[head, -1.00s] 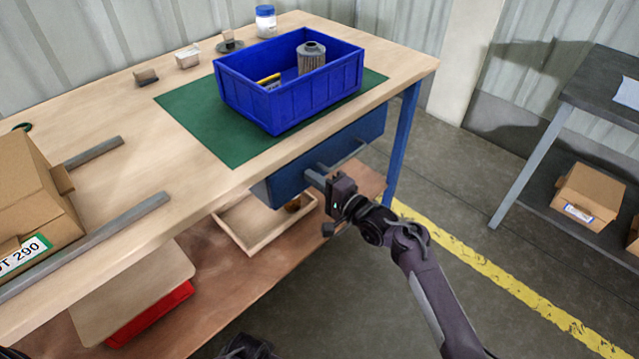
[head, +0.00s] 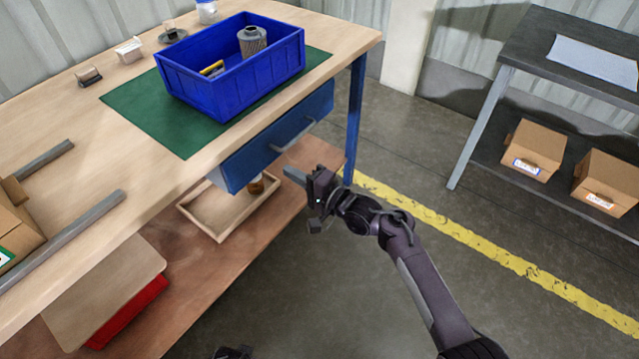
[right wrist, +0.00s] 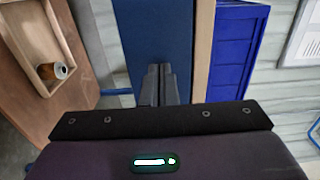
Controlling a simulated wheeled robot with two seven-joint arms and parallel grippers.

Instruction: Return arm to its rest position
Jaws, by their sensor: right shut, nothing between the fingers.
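My right gripper (head: 296,176) is shut and empty, just in front of the blue drawer (head: 270,140) under the workbench. In the right wrist view its two fingers (right wrist: 160,85) lie together, pointing at the drawer front (right wrist: 155,30). Whether the fingers touch the drawer cannot be told; in the head view they look apart from its handle (head: 300,135). A small dark part at the bottom edge of the head view may be my left gripper, but its fingers cannot be made out.
A blue bin (head: 230,75) holding a grey filter cartridge (head: 252,41) stands on a green mat (head: 140,105). A wooden tray (head: 205,230) holds a brown cylinder (right wrist: 54,71) on the lower shelf. A dark side table (head: 530,50) stands at right. Floor between is clear.

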